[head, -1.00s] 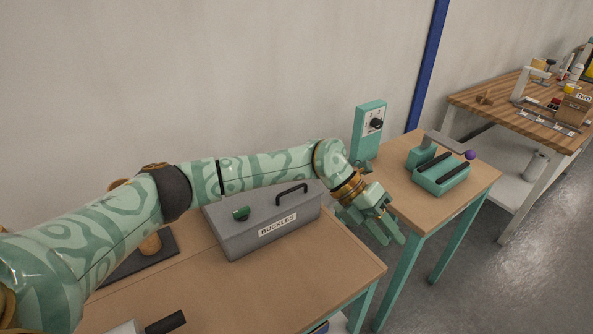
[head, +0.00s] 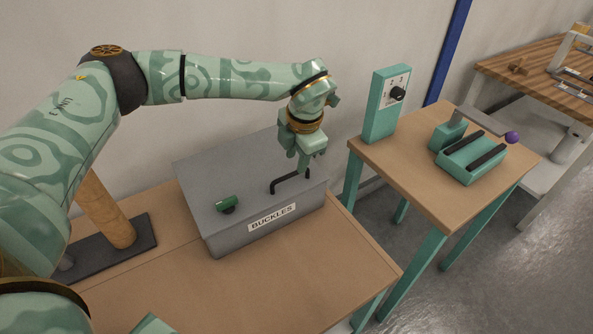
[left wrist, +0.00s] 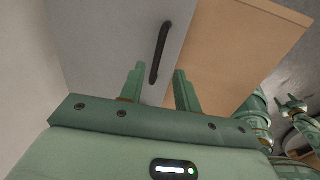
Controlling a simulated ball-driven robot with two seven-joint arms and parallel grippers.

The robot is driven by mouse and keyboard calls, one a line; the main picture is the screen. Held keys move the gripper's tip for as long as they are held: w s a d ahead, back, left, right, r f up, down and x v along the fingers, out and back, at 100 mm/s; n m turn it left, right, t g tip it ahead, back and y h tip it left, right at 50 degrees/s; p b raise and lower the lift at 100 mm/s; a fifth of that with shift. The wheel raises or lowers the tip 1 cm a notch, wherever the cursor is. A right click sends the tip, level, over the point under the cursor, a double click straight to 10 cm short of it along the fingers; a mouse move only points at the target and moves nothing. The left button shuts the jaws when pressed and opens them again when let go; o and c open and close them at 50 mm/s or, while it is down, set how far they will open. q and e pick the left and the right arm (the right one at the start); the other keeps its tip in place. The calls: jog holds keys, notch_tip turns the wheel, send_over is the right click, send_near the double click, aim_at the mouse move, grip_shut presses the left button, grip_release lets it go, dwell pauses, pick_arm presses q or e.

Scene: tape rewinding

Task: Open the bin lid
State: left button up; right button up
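The grey bin (head: 235,243) with a "BUCKLES" label stands on the wooden table, its flat lid (head: 245,180) shut. A black bar handle (head: 290,183) and a small green piece (head: 227,205) sit on the lid. My left gripper (head: 304,160) points down just above the handle. In the left wrist view its fingers (left wrist: 159,70) are open, with the handle (left wrist: 159,52) seen between and beyond them, not gripped. A green gripper (left wrist: 292,107), apparently my right one, shows small at the right edge of the left wrist view; its opening is unclear.
A wooden cylinder on a dark base (head: 112,210) stands left of the bin. Right of a gap, a smaller table (head: 405,180) holds a green upright box with a dial (head: 387,105) and a green device with a purple knob (head: 475,155). The front tabletop (head: 310,260) is clear.

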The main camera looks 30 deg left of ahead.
aim_at(292, 173)
pick_arm(q)
jog(key=f, duration=0.2)
jog(key=a+f+b, duration=0.1)
jog(key=f, duration=0.1)
jog(key=shift+w+f, duration=0.1)
jog(key=shift+f, duration=0.05)
jog(key=shift+w+f, duration=0.1)
jog(key=shift+f, duration=0.05)
jog(key=shift+a, duration=0.15)
grip_shut()
pick_arm(e)
jog(key=shift+s+a+f, duration=0.35)
jog(key=shift+s+a, duration=0.05)
jog(key=shift+a, duration=0.2)
jog(key=shift+s+a+f, duration=0.3)
jog(key=shift+s+a, duration=0.1)
jog(key=shift+a, duration=0.15)
